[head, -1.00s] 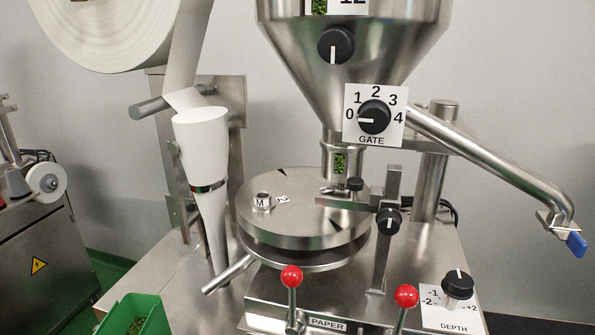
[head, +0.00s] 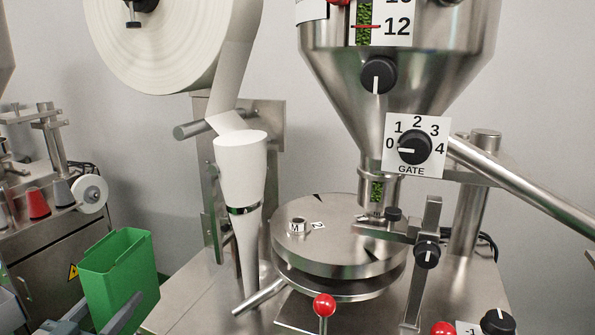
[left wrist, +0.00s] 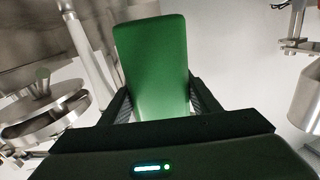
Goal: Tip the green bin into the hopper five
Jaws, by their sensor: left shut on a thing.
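The green bin (head: 117,275) is at the lower left of the head view, upright or nearly so, with its open top upward; its contents cannot be made out. My left gripper (head: 108,326) is shut on the bin from the near side, at the bottom edge of the head view. In the left wrist view the bin (left wrist: 155,60) stands between the two dark fingers (left wrist: 158,102). The steel hopper (head: 398,65) is at upper right, well apart from the bin. Its sight window shows green granules near the 12 mark; its top rim is out of view. My right gripper is not in view.
A large white paper roll (head: 165,45) and a white paper cone (head: 241,170) stand between bin and hopper. The gate dial (head: 414,147) points at 0. Below are a round steel turntable (head: 338,235) and a red-knobbed lever (head: 324,305). Another machine (head: 50,240) stands at left.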

